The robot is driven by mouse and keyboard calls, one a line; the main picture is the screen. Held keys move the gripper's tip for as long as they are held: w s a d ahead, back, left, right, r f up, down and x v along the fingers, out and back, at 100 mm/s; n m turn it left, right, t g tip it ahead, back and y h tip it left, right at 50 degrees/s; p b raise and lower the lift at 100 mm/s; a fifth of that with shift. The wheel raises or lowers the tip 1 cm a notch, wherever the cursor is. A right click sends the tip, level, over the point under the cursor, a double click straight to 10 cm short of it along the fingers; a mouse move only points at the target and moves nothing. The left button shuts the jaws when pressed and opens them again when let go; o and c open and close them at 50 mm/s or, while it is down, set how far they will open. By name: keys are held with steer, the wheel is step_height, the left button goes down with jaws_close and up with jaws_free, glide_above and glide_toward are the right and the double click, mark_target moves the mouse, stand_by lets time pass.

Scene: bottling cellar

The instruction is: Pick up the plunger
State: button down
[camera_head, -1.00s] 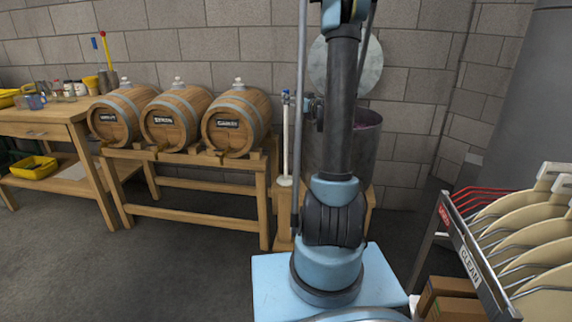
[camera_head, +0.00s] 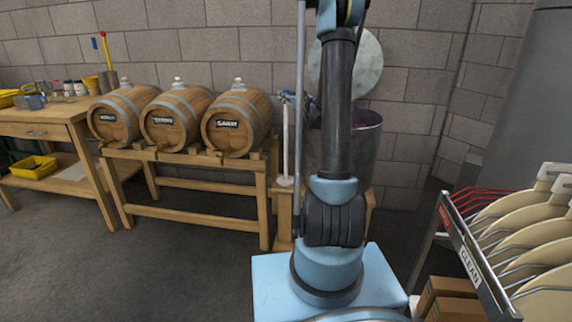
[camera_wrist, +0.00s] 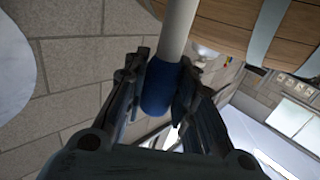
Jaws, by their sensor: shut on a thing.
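The plunger has a white rod (camera_head: 286,145) that stands upright left of my arm in the head view, with a pale disc at its foot over a low wooden stand. In the wrist view its blue handle (camera_wrist: 158,92) sits between the two dark fingers of my gripper (camera_wrist: 163,72), and the pale rod runs up out of the picture. My gripper is shut on the blue handle. In the head view my gripper (camera_head: 290,97) is small at the rod's top and partly hidden by my arm.
A metal tub (camera_head: 367,150) with a round lid (camera_head: 368,65) behind it stands right of the plunger, partly behind my arm. Three barrels (camera_head: 236,122) rest on a wooden rack at left. A plate rack (camera_head: 465,255) is at front right. A workbench (camera_head: 45,118) stands far left.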

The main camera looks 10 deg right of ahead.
steer(key=shift+r, duration=0.1)
step_height(320, 180, up, 10)
steer(key=shift+f, duration=0.1)
stand_by(0.6)
